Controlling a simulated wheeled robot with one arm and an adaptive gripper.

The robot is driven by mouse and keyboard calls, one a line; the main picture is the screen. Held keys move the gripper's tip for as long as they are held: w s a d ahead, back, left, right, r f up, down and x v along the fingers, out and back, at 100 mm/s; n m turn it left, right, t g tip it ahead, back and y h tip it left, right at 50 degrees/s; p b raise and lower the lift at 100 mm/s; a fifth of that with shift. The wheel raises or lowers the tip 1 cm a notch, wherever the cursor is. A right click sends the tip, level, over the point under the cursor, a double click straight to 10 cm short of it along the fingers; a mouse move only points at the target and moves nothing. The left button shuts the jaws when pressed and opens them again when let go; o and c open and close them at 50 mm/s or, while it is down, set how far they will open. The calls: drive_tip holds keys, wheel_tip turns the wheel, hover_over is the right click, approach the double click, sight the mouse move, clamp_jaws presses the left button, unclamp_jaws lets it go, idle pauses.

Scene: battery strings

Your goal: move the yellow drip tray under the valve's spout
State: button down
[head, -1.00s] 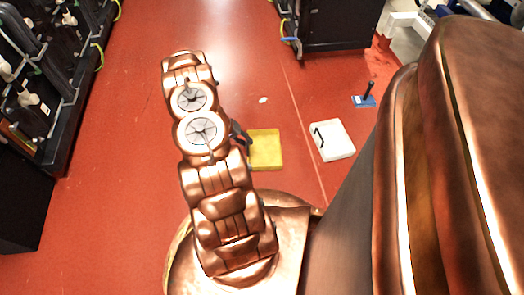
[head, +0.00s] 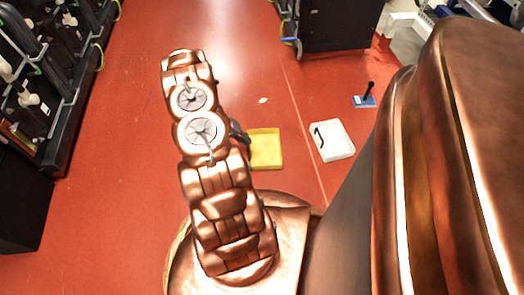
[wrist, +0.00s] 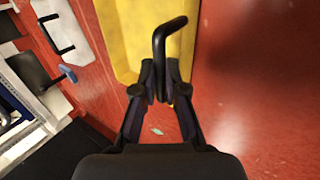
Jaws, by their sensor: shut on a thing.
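The yellow drip tray (head: 265,150) is on the red floor, just right of my arm in the head view. In the wrist view the tray (wrist: 122,35) fills the upper middle, and a black bent handle (wrist: 157,45) stands out in front of it. My gripper (wrist: 165,95) is shut on this handle. In the head view only a dark part of the gripper (head: 238,133) shows at the tray's left edge, and my arm hides the rest.
A white tray with a black handle (head: 333,140) lies right of the yellow one. A blue item with an upright black handle (head: 364,100) is beyond it. Dark racks (head: 62,80) stand left, and a dark cabinet (head: 335,25) at the back. A small pale patch (head: 263,100) marks the open floor.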

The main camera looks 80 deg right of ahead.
drive_tip(key=shift+r, duration=1.15)
